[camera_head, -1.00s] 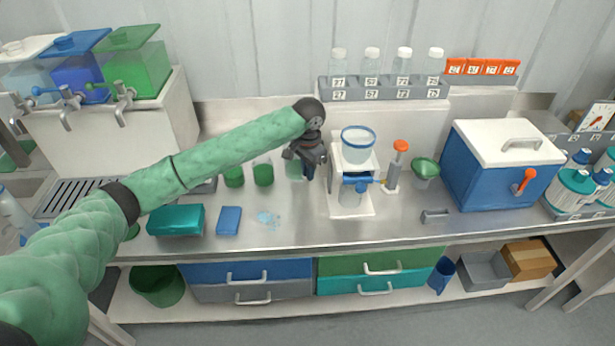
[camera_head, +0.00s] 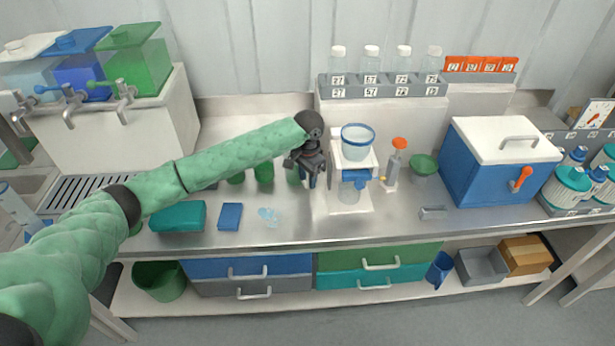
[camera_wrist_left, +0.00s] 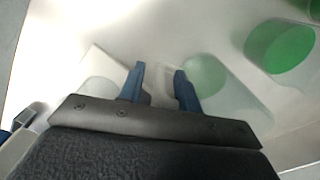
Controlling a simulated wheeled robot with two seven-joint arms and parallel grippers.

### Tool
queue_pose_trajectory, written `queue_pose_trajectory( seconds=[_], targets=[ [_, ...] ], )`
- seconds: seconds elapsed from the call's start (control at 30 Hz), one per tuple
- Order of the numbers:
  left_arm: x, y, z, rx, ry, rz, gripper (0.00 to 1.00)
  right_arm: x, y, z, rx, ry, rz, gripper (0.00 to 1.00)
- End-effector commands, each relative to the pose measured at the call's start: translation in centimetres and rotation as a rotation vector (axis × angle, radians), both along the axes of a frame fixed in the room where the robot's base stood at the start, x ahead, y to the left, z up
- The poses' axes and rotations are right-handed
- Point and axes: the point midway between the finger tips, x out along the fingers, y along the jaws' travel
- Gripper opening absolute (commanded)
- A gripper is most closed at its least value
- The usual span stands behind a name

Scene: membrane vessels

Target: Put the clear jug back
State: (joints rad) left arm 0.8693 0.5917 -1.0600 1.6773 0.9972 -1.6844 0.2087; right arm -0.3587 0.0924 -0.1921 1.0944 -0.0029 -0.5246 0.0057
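A clear container (camera_head: 349,193), which seems to be the jug, stands on the base of a white stand (camera_head: 367,205), below a blue tap. A clear, blue-rimmed vessel (camera_head: 357,148) sits on top of the stand. My left gripper (camera_head: 311,182) is low over the counter, just left of the stand. In the left wrist view its two blue fingers (camera_wrist_left: 160,82) are apart. A pale, see-through shape shows between them, too unclear to name; I see no grip on it. A clear cup with green content (camera_wrist_left: 207,76) is right of the fingers. My right gripper is out of view.
Green-filled cups (camera_head: 264,173) stand left of my gripper, partly behind my arm. An orange-topped cylinder (camera_head: 396,165) and a green bowl (camera_head: 424,165) are right of the stand. A blue cool box (camera_head: 500,170) stands farther right. The front counter has free room.

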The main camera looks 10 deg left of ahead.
Motion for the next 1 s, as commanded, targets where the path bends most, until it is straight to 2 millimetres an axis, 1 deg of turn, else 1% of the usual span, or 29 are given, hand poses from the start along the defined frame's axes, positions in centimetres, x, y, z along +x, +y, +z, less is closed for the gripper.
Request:
queue_pose_trajectory(
  seconds=[0.23,0.37,0.43,0.57,0.73,0.9,1.0],
  targets=[
    [0.0,0.0,0.1,0.0,0.0,0.0,0.34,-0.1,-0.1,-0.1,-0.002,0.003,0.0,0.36],
    [0.0,0.0,0.6,0.0,-0.001,-0.001,0.34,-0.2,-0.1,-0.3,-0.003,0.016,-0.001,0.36],
    [0.0,0.0,1.2,0.0,-0.003,-0.001,0.34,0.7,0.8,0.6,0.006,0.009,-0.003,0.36],
    [0.0,0.0,3.0,-0.001,-0.003,0.0,0.34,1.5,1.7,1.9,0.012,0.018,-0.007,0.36],
    [0.0,-0.1,5.7,-0.001,-0.003,0.0,0.34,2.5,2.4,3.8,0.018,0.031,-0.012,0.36],
    [0.0,-0.1,8.5,-0.001,-0.003,-0.001,0.34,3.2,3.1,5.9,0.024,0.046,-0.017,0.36],
    [-0.1,-0.1,9.8,-0.001,-0.002,0.0,0.34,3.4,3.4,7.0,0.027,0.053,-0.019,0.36]
  ],
)
